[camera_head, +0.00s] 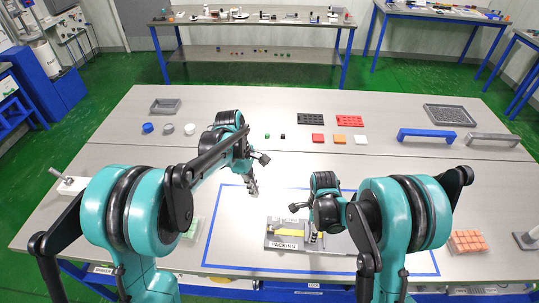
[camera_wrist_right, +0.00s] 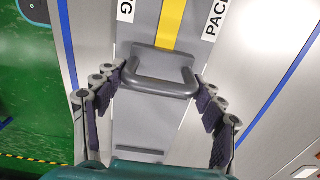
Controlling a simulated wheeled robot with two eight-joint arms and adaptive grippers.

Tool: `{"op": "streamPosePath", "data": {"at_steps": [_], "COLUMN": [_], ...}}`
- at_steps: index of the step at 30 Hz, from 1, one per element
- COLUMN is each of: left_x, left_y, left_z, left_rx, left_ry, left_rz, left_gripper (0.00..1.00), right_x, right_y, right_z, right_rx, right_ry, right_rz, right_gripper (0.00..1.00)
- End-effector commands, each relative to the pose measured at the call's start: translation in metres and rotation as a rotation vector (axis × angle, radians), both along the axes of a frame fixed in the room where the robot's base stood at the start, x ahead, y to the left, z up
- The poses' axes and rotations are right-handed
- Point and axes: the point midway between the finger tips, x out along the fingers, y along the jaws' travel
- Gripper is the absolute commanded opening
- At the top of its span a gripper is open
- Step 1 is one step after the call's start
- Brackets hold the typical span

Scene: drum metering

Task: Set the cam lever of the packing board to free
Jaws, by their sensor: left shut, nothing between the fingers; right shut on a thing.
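The grey packing board (camera_head: 283,242) lies flat inside the blue outline on the near table, with a yellow strip and a white label reading PACKING. In the right wrist view, a grey looped handle (camera_wrist_right: 160,88), apparently the cam lever, stands over the board (camera_wrist_right: 140,125) beside the yellow strip (camera_wrist_right: 171,25). My left gripper (camera_head: 253,188) is shut and empty above the table, behind the board.
Orange blocks (camera_head: 467,241) stand at the right. Red, orange and white blocks (camera_head: 339,138), dark and red trays (camera_head: 311,119) and a blue bridge-shaped piece (camera_head: 427,134) stand farther back. The table between the left gripper and the board is clear.

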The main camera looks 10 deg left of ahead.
Motion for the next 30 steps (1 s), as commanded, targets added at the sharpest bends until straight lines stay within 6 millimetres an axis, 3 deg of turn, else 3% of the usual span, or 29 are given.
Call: {"op": "streamPosePath", "data": {"at_steps": [4,5,7,8,20,23,30], "left_x": [0.0,0.0,0.0,0.0,0.0,0.0,0.0], "left_y": [0.0,0.0,0.0,0.0,0.0,0.0,0.0], "left_z": [0.0,0.0,0.0,0.0,0.0,0.0,0.0], "left_rx": [0.0,0.0,0.0,0.0,0.0,0.0,0.0], "left_ry": [0.0,0.0,0.0,0.0,0.0,0.0,0.0], "left_rz": [0.0,0.0,0.0,0.0,0.0,0.0,0.0], "left_gripper": [0.0,0.0,0.0,0.0,0.0,0.0,0.0], "right_x": [0.0,0.0,0.0,0.0,0.0,0.0,-0.001], "right_y": [0.0,0.0,0.0,0.0,0.0,0.0,0.0], "right_z": [0.0,0.0,0.0,0.0,0.006,0.019,0.072], "right_rx": [0.0,0.0,0.0,0.0,0.0,0.0,0.0], "right_ry": [0.0,0.0,0.0,0.0,0.0,0.0,0.001], "right_rz": [-0.001,-0.001,-0.001,-0.001,-0.001,-0.001,-0.001], "right_gripper": [0.1,0.72,0.91,0.94,0.94,0.94,0.94]}}
